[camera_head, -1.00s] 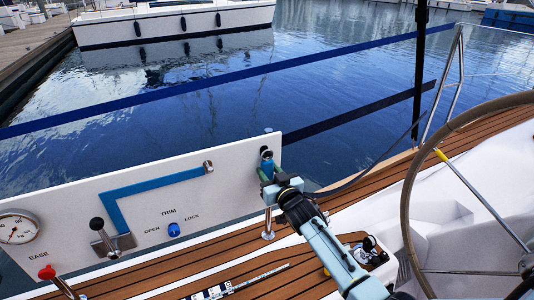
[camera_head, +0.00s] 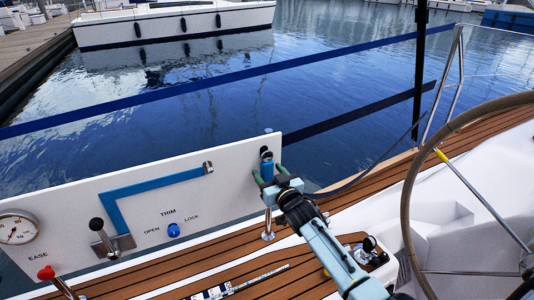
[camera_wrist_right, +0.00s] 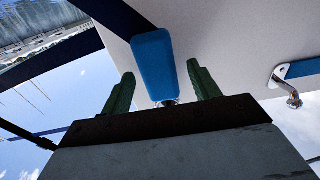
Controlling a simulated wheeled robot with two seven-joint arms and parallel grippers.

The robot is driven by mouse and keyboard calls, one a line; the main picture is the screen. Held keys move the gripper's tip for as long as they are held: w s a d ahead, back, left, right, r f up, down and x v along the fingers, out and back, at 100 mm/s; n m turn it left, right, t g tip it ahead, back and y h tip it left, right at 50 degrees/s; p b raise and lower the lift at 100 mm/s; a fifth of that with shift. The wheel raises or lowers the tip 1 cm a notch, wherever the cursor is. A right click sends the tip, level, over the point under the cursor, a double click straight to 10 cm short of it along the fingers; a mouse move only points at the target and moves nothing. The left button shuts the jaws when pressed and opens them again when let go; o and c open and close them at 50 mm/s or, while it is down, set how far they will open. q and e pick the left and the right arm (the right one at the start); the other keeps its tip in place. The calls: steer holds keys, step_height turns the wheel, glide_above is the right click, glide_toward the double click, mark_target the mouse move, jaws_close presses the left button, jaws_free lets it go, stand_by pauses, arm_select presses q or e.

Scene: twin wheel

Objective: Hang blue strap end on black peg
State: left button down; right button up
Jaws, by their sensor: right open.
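A blue strap end (camera_head: 267,167) hangs upright at the right end of the white panel (camera_head: 235,165), just below a dark peg with a metallic rim (camera_head: 266,153). Whether it is looped over the peg is too small to tell. My right gripper (camera_head: 268,177) is open just below and in front of it, fingers to either side. In the right wrist view the blue strap end (camera_wrist_right: 153,60) stands between the green fingers (camera_wrist_right: 160,88), with gaps on both sides and a small metal piece at its lower end. My left gripper is not in view.
The panel carries a blue L-shaped strip (camera_head: 120,205), a black-knobbed lever (camera_head: 97,226), a blue knob (camera_head: 173,230), a red knob (camera_head: 46,272) and a gauge (camera_head: 17,228). A steering wheel (camera_head: 408,190) stands right of my arm. Water lies beyond the panel.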

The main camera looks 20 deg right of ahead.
steer(key=shift+s, duration=0.1)
